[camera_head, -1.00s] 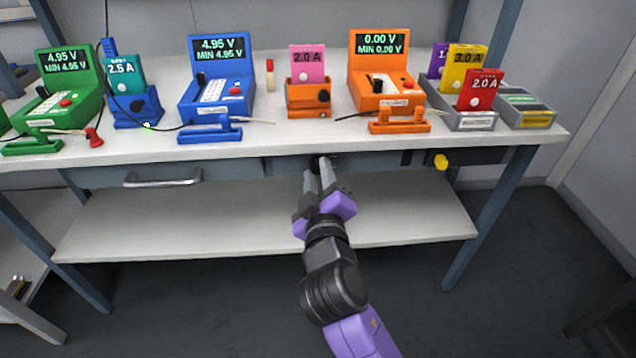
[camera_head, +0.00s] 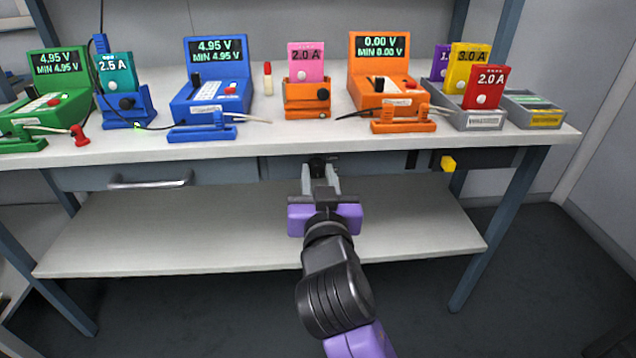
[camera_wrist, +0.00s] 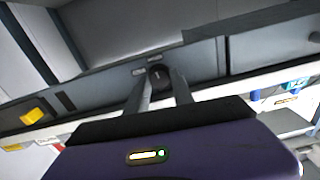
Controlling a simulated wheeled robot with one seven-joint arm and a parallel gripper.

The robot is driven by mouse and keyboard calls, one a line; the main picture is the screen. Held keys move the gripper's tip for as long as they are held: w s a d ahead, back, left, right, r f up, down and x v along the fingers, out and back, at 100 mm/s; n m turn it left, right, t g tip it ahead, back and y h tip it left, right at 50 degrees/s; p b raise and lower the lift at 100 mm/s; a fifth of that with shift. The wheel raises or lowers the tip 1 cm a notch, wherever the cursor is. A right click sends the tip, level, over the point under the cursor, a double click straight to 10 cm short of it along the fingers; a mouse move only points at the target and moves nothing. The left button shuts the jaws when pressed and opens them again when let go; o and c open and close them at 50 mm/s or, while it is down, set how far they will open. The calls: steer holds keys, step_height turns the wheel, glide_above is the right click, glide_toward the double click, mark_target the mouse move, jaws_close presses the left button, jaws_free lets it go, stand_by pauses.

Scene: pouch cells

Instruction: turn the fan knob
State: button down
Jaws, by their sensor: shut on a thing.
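The fan knob (camera_head: 317,163) is a small black round knob on the front panel under the tabletop edge. It also shows in the wrist view (camera_wrist: 158,75), with a light mark on its face and small labels beside it. My gripper (camera_head: 320,178), with a purple and black body and grey fingers, reaches up to the knob. Its fingers are shut on the knob, one on each side, in both views. The fingertips hide the knob's sides.
A yellow knob (camera_head: 448,163) sticks out of the panel to the right. A drawer handle (camera_head: 150,180) is at the left. The tabletop (camera_head: 340,142) above carries green, blue and orange testers and card holders. A lower shelf (camera_head: 240,235) lies beneath my gripper.

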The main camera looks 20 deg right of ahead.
steer(key=shift+f+m+b, duration=0.15)
steer(key=shift+m+b, duration=0.15)
steer(key=shift+m, duration=0.4)
steer(key=c, duration=1.1)
jaws_free()
steer(key=shift+p+v, duration=0.85)
steer(key=shift+v, duration=3.05)
